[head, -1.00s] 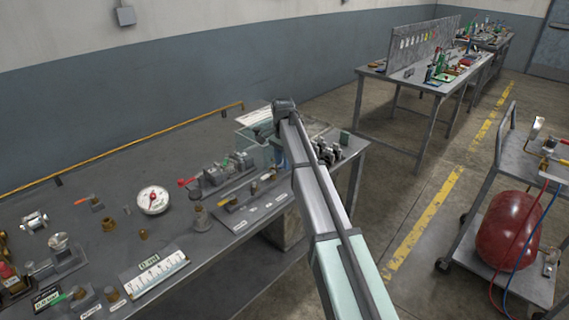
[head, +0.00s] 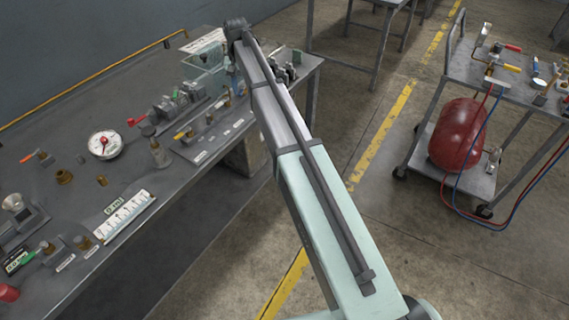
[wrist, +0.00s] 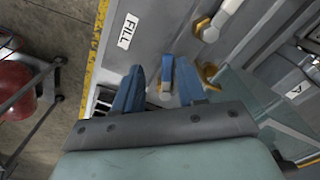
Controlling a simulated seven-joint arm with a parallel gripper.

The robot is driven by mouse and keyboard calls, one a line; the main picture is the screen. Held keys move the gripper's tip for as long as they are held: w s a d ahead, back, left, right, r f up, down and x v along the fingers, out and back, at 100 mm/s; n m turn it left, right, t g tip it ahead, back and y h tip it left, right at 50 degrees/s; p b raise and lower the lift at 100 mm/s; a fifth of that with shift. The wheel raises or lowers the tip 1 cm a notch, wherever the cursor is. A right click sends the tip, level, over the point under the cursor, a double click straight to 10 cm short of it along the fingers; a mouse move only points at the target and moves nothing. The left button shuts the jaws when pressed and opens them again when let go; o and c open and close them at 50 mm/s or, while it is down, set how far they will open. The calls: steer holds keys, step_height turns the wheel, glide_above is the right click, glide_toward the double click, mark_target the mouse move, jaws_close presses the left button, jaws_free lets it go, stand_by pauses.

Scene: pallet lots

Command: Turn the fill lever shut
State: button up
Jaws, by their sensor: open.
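In the wrist view my gripper (wrist: 160,66) is open, with one blue finger on each side of a short blue lever (wrist: 167,73). The lever sits on a brass fitting. I cannot tell whether either finger touches it. A white label reading FILL (wrist: 127,30) lies on the grey surface up and left of the lever. A second brass fitting with a pale handle (wrist: 224,14) is up and right. In the head view my arm reaches to the bench's far end, and my gripper's fingers and the lever cannot be made out there.
A clear-walled tank (head: 205,72) stands at the bench's far end, and its glass shows right of my gripper (wrist: 262,100). A cart with a red tank (head: 459,135) stands to the right on open floor.

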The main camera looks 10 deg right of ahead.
steer(key=n, duration=0.2)
steer(key=d+n, duration=0.1)
steer(key=n, duration=0.1)
steer(key=shift+d, duration=0.2)
step_height(320, 180, up, 14)
steer(key=s+d+f, duration=0.3)
steer(key=s+f, duration=0.4)
steer(key=f, duration=0.4)
steer(key=s+d+f+m+g+h, duration=0.1)
steer(key=s+d+f, duration=0.2)
steer(key=s+f, duration=0.4)
steer(key=s+d+f, duration=0.3)
steer(key=s+f, duration=0.4)
steer(key=f, duration=0.8)
steer(key=shift+f, duration=0.25)
